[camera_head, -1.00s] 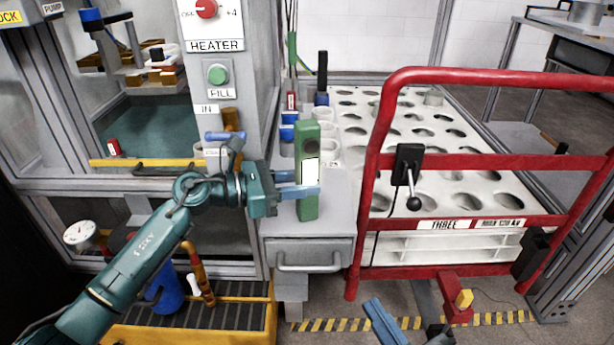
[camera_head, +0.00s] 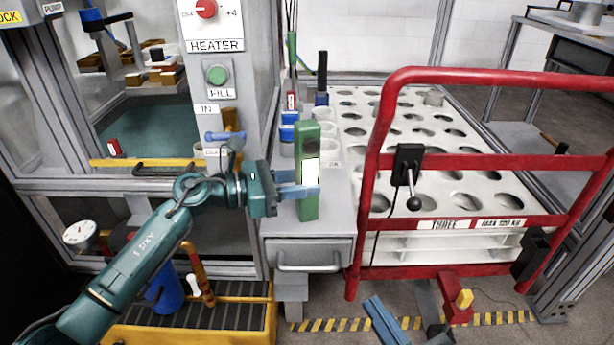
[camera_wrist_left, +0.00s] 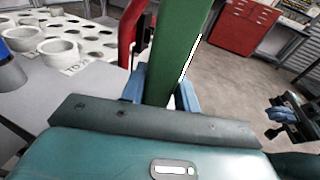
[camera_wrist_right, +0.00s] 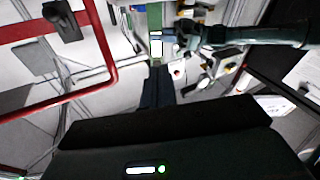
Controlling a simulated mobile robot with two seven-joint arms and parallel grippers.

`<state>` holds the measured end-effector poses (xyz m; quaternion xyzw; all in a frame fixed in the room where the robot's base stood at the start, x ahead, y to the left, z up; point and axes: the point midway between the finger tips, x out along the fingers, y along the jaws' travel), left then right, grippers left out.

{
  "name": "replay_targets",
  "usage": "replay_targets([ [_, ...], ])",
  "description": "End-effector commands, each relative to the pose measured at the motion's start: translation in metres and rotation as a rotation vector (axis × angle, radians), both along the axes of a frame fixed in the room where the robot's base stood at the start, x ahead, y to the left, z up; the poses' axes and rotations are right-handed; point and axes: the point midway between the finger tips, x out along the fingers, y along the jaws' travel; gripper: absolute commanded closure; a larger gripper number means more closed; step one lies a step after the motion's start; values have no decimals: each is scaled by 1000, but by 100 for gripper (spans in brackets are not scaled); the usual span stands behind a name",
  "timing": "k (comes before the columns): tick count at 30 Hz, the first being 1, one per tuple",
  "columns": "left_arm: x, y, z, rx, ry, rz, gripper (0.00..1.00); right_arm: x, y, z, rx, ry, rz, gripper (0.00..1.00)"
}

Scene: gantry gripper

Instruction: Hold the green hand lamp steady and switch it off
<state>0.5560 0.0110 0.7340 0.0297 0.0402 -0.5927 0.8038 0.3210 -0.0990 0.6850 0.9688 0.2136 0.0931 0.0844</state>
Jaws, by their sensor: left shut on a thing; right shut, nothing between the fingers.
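The green hand lamp (camera_head: 308,145) is an upright green bar with a lit white panel on its front and a dark round spot above the panel. My left gripper (camera_head: 305,191) is shut on its lower part, above the grey drawer cabinet. In the left wrist view the lamp (camera_wrist_left: 178,45) rises between the blue fingers (camera_wrist_left: 160,88). The lamp (camera_wrist_right: 155,20) also shows upright in the right wrist view, beyond my right gripper (camera_wrist_right: 157,80), whose fingers are together and empty. In the head view the right gripper (camera_head: 385,322) is low, at the bottom edge, well below the lamp.
A red cart frame (camera_head: 366,200) with a black lever box (camera_head: 408,160) stands right of the lamp, before a white rack with round holes (camera_head: 455,170). The heater panel (camera_head: 215,70) is to the left.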

Motion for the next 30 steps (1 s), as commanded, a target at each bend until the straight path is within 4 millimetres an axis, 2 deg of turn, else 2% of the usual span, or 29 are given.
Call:
replay_targets([
  [7, 0, 0, 0, 1, 0, 0, 86, 0, 0, -3, -4, 3, 3, 100],
  [11, 0, 0, 0, 1, 0, 0, 86, 7, 3, 4, 25, -21, 20, 100],
  [14, 0, 0, 0, 1, 0, 0, 86, 21, 9, 17, 83, -62, 57, 100],
  [24, 0, 0, 0, 1, 0, 0, 86, 77, 38, 89, 339, -224, 308, 100],
  [30, 0, 0, 0, 1, 0, 0, 86, 93, 46, 119, 411, -266, 420, 100],
])
